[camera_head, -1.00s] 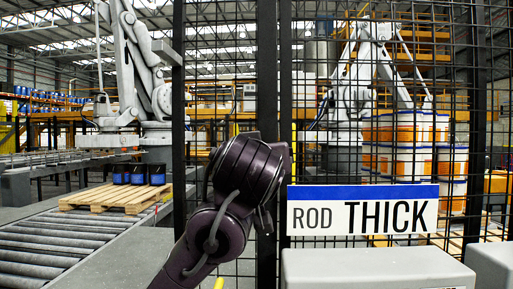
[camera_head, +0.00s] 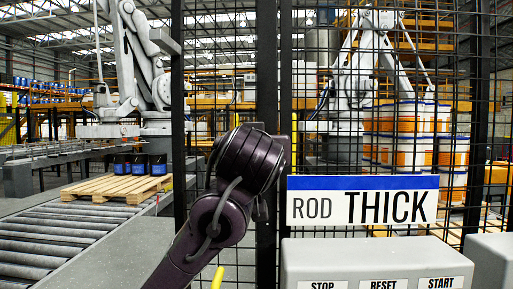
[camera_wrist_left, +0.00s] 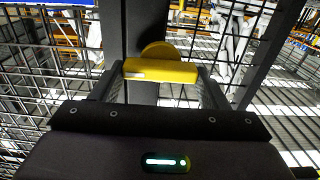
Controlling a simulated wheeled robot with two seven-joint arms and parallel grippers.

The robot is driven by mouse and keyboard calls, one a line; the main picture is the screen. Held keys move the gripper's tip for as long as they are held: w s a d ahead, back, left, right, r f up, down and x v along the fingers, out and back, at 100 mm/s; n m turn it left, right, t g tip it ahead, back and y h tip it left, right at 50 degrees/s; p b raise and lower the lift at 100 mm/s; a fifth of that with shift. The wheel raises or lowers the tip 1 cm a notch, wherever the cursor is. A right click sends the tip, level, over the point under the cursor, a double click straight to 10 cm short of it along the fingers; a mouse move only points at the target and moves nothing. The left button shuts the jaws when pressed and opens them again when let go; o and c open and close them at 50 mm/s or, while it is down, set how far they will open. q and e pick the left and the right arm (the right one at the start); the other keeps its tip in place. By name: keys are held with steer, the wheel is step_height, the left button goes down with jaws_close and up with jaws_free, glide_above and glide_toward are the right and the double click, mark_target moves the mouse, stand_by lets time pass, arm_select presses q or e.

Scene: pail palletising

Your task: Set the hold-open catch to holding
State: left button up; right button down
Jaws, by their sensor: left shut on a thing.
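In the left wrist view a yellow bar (camera_wrist_left: 160,71) with a small pale label lies crosswise in front of a dark post, with a rounded yellow part (camera_wrist_left: 158,50) just behind it. It appears to be the catch's handle; its setting cannot be read. My left gripper (camera_wrist_left: 162,76) is shut on the yellow bar, one finger at each end. In the head view my left arm rises in front of the mesh fence, and its gripper is hidden. My right gripper is in neither view.
A black mesh fence with posts (camera_head: 267,100) stands ahead. A sign reading ROD THICK (camera_head: 362,206) hangs above a grey box (camera_head: 375,258) marked STOP, RESET, START. Stacked white-orange pails (camera_head: 408,150) stand behind the fence.

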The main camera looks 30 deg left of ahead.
arm_select(q)
steer(key=o, duration=1)
steer(key=shift+s+d, duration=0.15)
steer(key=b+v, duration=0.1)
steer(key=v, duration=0.6)
steer(key=shift+s+d, duration=0.1)
steer(key=shift+s, duration=0.2)
